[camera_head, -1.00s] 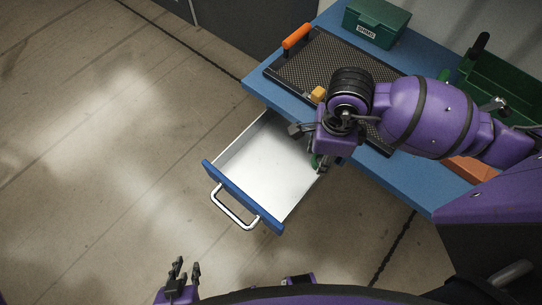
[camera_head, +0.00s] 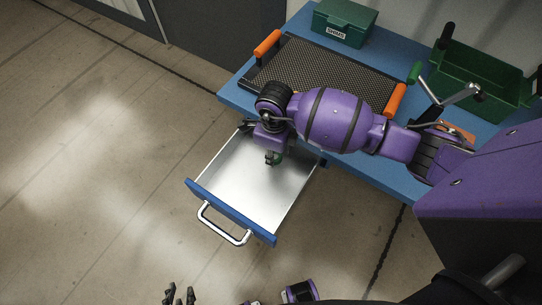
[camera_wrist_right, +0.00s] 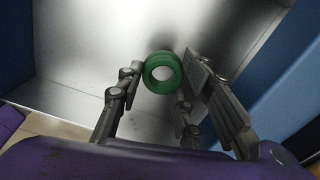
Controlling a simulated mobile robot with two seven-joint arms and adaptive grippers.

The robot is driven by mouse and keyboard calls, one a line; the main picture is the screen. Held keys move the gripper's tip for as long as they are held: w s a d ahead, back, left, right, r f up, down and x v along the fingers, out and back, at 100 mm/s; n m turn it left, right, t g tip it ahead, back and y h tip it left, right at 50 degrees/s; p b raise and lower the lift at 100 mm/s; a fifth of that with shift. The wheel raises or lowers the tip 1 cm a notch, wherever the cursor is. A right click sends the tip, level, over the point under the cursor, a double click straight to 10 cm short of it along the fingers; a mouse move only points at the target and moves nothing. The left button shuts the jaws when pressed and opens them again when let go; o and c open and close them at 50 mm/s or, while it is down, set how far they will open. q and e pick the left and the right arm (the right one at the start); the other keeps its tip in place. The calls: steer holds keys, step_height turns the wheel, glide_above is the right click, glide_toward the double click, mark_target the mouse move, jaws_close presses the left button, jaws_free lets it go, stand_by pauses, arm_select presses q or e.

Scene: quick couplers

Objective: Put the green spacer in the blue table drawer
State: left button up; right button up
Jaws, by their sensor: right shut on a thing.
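The green spacer (camera_wrist_right: 163,72), a ring, is between the fingertips of my right gripper (camera_wrist_right: 162,80), which is shut on it. In the head view the spacer (camera_head: 277,158) shows partly below my right gripper (camera_head: 272,156). The open drawer (camera_head: 232,212) has a blue front, a pale metal inside and a white handle. It sticks out from the blue table (camera_head: 375,168). My right gripper is over the drawer's inside, toward the table side; the exact height is hard to tell. The drawer floor (camera_wrist_right: 95,75) shows bare behind the spacer. My left gripper (camera_head: 179,294) is at the bottom edge, apart from the drawer, fingers spread.
On the table are a dark perforated tray (camera_head: 325,62) with orange handles, a green box (camera_head: 343,22) labelled SHIMS and an open green bin (camera_head: 482,75). A lever with a green knob (camera_head: 415,72) stands near the tray. Floor left of the drawer is clear.

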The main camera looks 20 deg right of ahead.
steer(key=shift+w+a+f, duration=0.15)
steer(key=shift+w+f, duration=0.25)
steer(key=shift+f, duration=0.05)
steer(key=shift+w+f, duration=0.15)
steer(key=shift+f, duration=1.5)
steer(key=shift+f, duration=0.15)
steer(key=o, duration=0.8)
steer(key=shift+b, duration=0.3)
step_height(320, 180, up, 12)
steer(key=shift+r+p, duration=0.15)
steer(key=shift+p, duration=0.4)
